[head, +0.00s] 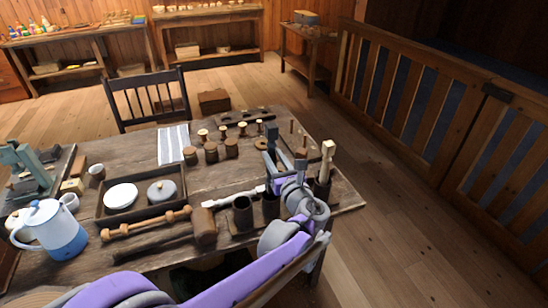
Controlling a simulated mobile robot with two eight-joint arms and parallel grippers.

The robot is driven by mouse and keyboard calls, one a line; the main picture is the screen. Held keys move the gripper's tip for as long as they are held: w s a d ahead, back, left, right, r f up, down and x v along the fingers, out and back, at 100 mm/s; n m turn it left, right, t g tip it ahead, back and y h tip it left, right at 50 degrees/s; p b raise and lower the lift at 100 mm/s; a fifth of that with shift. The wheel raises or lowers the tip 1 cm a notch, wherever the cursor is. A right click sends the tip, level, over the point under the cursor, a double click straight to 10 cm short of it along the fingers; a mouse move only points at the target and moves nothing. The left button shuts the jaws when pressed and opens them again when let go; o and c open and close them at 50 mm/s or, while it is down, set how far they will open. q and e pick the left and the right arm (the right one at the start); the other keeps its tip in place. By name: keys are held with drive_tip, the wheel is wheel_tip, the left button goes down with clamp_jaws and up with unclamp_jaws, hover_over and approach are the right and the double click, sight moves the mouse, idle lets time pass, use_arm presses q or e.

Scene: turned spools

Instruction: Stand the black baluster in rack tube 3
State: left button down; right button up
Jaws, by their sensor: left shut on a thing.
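My left gripper (283,172) is over the right part of the workbench, above the row of dark rack tubes. It is shut on the black baluster (271,132), whose dark square end stands up above the fingers. The baluster looks roughly upright; its lower part is hidden by my gripper and wrist. Two open dark rack tubes (242,214) show left of my wrist, the second (270,205) partly covered by it. A pale wooden baluster (327,160) stands in a tube at the right end. The tube between is hidden by my wrist. My right gripper is not in view.
A pale baluster (234,197) and a brown turned one (146,223) lie on the workbench (215,185). A mallet head (204,226) is left of the tubes. Small spools (211,152) stand behind. A tray (107,207) and a blue-white pot (54,231) are left.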

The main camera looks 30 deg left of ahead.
use_arm(q)
drive_tip(key=shift+f, duration=0.25)
drive_tip(key=shift+f+b, duration=0.5)
drive_tip(key=shift+f, duration=0.05)
drive_tip(key=shift+f, duration=0.1)
idle(0.3)
drive_tip(key=shift+f+b, duration=0.9)
drive_tip(key=shift+f, duration=0.3)
drive_tip(key=shift+f, duration=0.1)
wheel_tip(320, 180, down, 3)
drive_tip(key=shift+r+b, duration=0.1)
drive_tip(key=shift+b, duration=0.9)
drive_tip(key=c, duration=0.5)
unclamp_jaws()
